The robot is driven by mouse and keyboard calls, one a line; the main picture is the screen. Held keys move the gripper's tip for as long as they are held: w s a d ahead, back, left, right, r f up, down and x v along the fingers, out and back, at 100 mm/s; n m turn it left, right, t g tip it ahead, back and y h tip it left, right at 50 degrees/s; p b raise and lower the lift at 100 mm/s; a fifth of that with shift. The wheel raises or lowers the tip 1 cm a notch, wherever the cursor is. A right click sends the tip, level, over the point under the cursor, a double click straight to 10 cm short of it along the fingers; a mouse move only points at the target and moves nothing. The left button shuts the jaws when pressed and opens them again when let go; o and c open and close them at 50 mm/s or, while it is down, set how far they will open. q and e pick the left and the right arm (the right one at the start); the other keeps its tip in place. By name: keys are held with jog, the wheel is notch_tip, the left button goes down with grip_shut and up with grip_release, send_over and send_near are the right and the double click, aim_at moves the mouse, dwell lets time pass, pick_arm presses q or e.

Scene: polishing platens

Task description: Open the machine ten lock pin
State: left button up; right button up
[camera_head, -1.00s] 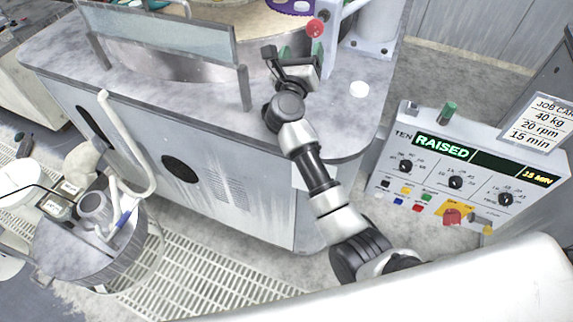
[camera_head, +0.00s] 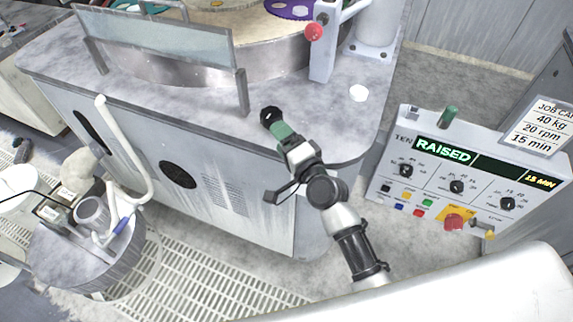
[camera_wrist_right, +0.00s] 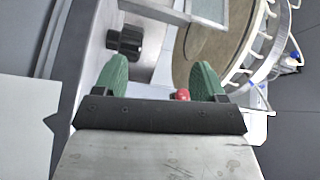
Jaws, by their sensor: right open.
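The machine (camera_head: 215,130) has a round platen in its grey top. A red ball knob (camera_head: 314,31) sits on a post beside the platen; a red knob also shows between the fingers in the wrist view (camera_wrist_right: 182,94). A black knob (camera_head: 270,115) is near the top's front edge; it also shows in the wrist view (camera_wrist_right: 127,40). I cannot tell for certain which is the lock pin. My right gripper (camera_head: 279,129) is open, its green fingers by the black knob and well short of the red one. In the wrist view (camera_wrist_right: 160,78) nothing is between its pads. My left gripper is out of view.
A control panel (camera_head: 470,165) marked TEN reads RAISED, with a job card (camera_head: 540,125) beside it. A clear guard (camera_head: 155,45) stands along the top's front. A white disc (camera_head: 359,93) lies on the top.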

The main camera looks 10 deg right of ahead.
jog(key=s+f+n+g, duration=0.2)
jog(key=s+f+n, duration=0.1)
jog(key=f, duration=0.2)
jog(key=shift+s+n+g, duration=0.3)
jog(key=shift+n+g, duration=0.1)
